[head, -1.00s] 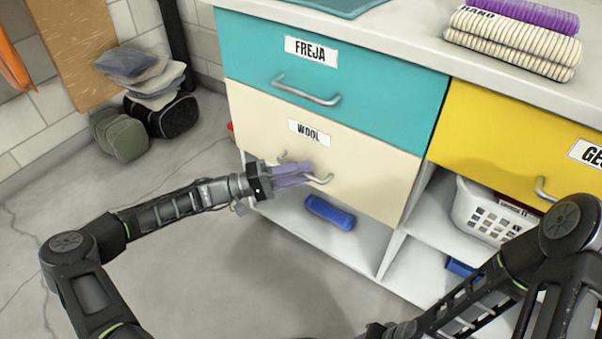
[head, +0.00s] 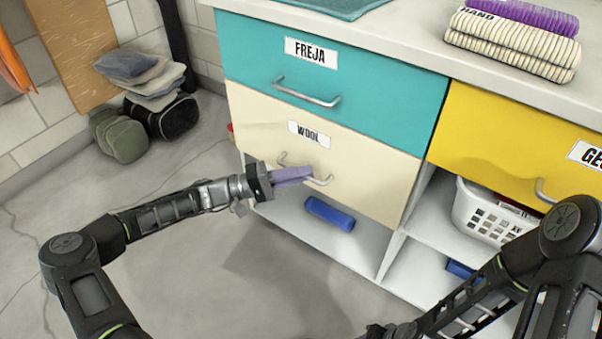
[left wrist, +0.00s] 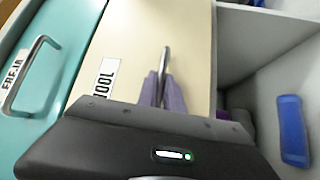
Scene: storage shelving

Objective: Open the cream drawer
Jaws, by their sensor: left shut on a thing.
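The cream drawer (head: 355,163) with the label "WOOL" sits below the teal drawer, and its front looks flush with the cabinet. My left gripper (head: 308,173) is at its metal handle (head: 322,181), with its purple fingers shut on the bar. The left wrist view shows the fingers (left wrist: 164,88) closed together around the handle (left wrist: 166,60) in front of the cream front (left wrist: 190,40). Of my right arm, only dark links show at the lower right; its gripper is not visible.
Above is the teal drawer (head: 390,95) labelled "FREJA"; to the right is a yellow drawer (head: 500,140). A blue roll (head: 330,213) lies on the open shelf below. A white basket (head: 485,215) stands in the right compartment. The floor in front is clear.

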